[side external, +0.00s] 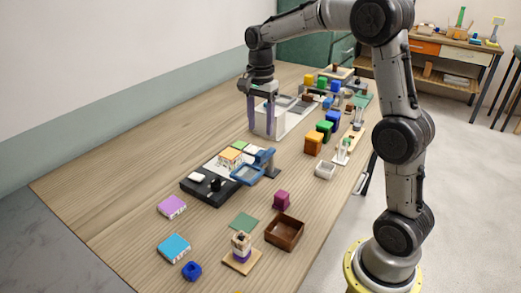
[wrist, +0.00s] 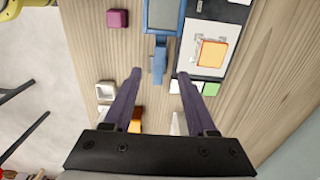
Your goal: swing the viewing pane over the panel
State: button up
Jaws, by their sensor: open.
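The viewing pane (side external: 248,175) is a grey plate in a blue frame. It stands beside the panel at its right edge in the side view, and a blue arm piece (side external: 265,157) joins it. In the wrist view the pane (wrist: 163,14) is at the top, left of the panel (wrist: 225,12). The panel (side external: 206,187) is a black and white board with an orange-topped block (wrist: 212,54). My gripper (side external: 260,128) is open and empty, pointing down beyond the panel. In the wrist view the blue arm piece (wrist: 159,62) appears between my fingertips (wrist: 159,75); contact cannot be told.
A white box (side external: 282,124) stands close to my gripper. Orange, green and blue blocks (side external: 325,127) line the right side. A magenta block (side external: 282,200), a brown tray (side external: 285,232) and a purple block (side external: 171,206) lie nearer the camera. The table's left side is clear.

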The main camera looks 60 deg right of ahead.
aim_at(261, 152)
notch_tip(261, 152, down, 9)
jog(key=shift+r, duration=0.1)
dwell(0.4)
grip_shut()
dwell(1.3)
